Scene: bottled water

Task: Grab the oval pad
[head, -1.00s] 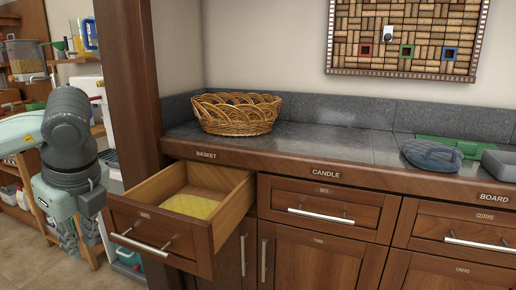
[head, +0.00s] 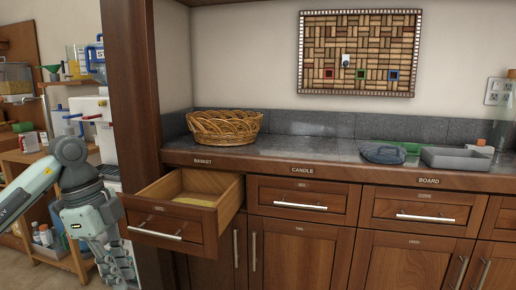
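A dark blue-grey oval pad (head: 382,153) lies on the grey countertop (head: 300,148), right of the middle, in front of a green tray and left of a grey tray. My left gripper (head: 118,268) hangs at the lower left, in front of the cabinet's wooden side post and low beside the open drawer. It is far from the oval pad and touches nothing that I can see. Its fingers are small and overlap, so their opening is unclear. My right gripper is not in view.
A drawer (head: 165,226) under the BASKET label stands open, with a yellow item (head: 196,200) inside. A wicker basket (head: 223,128) stands on the counter. A green tray (head: 406,147), a grey tray (head: 456,158) and a bottle (head: 503,128) are at the right. The counter's middle is clear.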

